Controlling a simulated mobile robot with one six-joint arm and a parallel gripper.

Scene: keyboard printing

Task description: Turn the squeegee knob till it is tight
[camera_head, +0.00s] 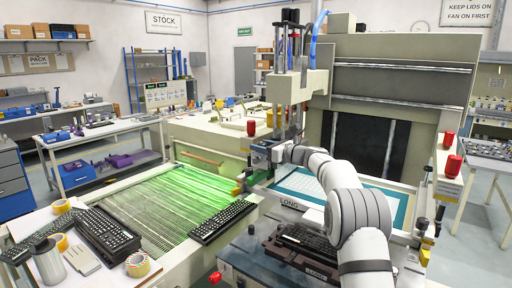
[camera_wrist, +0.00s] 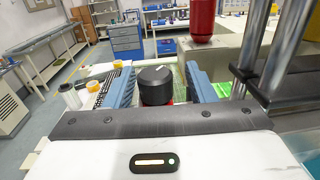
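The squeegee knob is a dark, round, ridged cap with a pale mark on top (camera_wrist: 155,84), seen in the wrist view. My gripper (camera_wrist: 160,90) has its two blue fingers on either side of the knob, with a visible gap at each side. The fingers look open and not pressed on it. In the head view my gripper (camera_head: 260,156) is at the printing press, beside the upright rods of the print head (camera_head: 293,92). The knob cannot be made out there.
A green-lit conveyor (camera_head: 185,205) lies left of the press. A keyboard (camera_head: 222,221) lies on its near edge.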

